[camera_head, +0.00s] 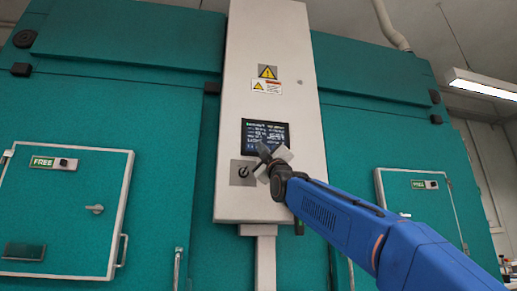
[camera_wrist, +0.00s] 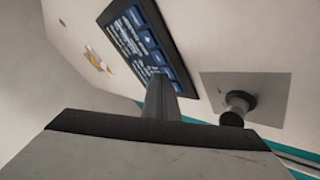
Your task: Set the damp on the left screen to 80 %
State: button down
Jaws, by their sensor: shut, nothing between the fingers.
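One dark screen (camera_head: 265,134) shows on the white control column, with lines of small text that I cannot read. It also shows in the wrist view (camera_wrist: 150,45), tilted, with a row of blue buttons along its near edge. My gripper (camera_head: 263,150) is at the lower part of this screen in the head view and covers some of it. In the wrist view my shut fingers (camera_wrist: 160,88) point at the button row and hide part of it. Nothing is held. I cannot tell whether the fingertips touch the screen.
A knob on a grey plate (camera_head: 242,172) sits just below left of the screen. It also shows close beside my fingers in the wrist view (camera_wrist: 238,104). Warning labels (camera_head: 267,72) are above the screen. Green chambers with doors (camera_head: 68,210) flank the column.

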jog(key=shift+s, duration=0.1)
dwell(0.3)
jog(key=shift+s+d, duration=0.2)
jog(key=shift+s, duration=0.4)
jog(key=shift+s+d, duration=0.2)
jog(key=shift+s, duration=0.6)
jog(key=shift+s+d, duration=0.25)
jog(key=shift+s, duration=0.55)
jog(key=shift+s+d, duration=0.2)
jog(key=shift+s, duration=0.6)
